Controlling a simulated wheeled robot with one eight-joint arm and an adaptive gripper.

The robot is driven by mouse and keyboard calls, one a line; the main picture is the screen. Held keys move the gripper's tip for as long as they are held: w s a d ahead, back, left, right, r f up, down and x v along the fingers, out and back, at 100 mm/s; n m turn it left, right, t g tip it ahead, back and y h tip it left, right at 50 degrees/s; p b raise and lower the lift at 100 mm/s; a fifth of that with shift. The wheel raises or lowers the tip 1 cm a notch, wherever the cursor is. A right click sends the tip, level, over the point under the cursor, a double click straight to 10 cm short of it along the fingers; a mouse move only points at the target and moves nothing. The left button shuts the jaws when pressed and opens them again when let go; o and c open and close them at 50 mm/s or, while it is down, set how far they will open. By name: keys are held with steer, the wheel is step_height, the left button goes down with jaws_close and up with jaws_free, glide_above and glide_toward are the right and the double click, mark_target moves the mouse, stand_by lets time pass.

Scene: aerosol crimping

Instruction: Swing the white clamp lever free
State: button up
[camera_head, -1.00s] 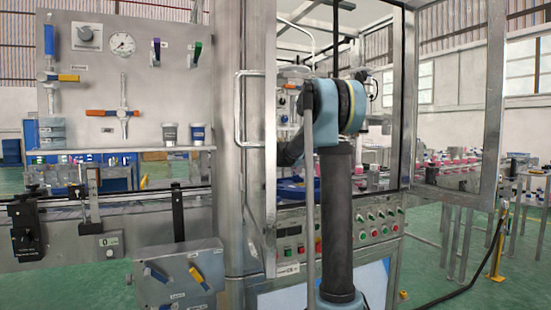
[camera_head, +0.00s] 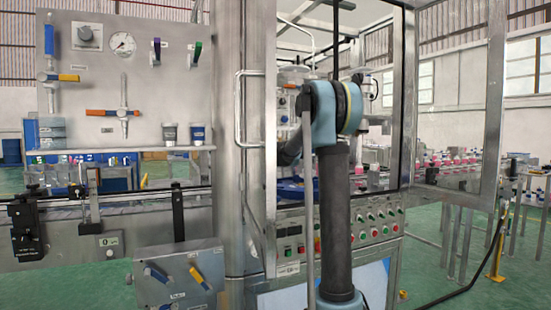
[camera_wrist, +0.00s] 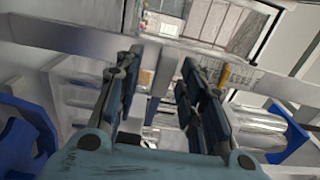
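I cannot pick out the white clamp lever for certain in either view. In the wrist view my gripper (camera_wrist: 161,62) has its two dark fingers apart, with a clear gap and nothing held between them. Beyond the fingertips are grey metal machine parts and a small white piece (camera_wrist: 168,29); I cannot tell whether that piece is part of the lever. In the head view my arm reaches into the machine cabinet, and its raised links hide my gripper and whatever is in front of it.
In the wrist view a shiny metal cylinder (camera_wrist: 245,128) lies right of the fingers beside a blue part (camera_wrist: 289,140). In the head view the cabinet's metal frame (camera_head: 396,100) and door handle (camera_head: 239,110) stand close to my arm. A button panel (camera_head: 375,226) is below.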

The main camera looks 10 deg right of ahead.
steer(key=v, duration=0.6)
steer(key=shift+s, duration=0.25)
stand_by(0.3)
steer(key=shift+d, duration=0.1)
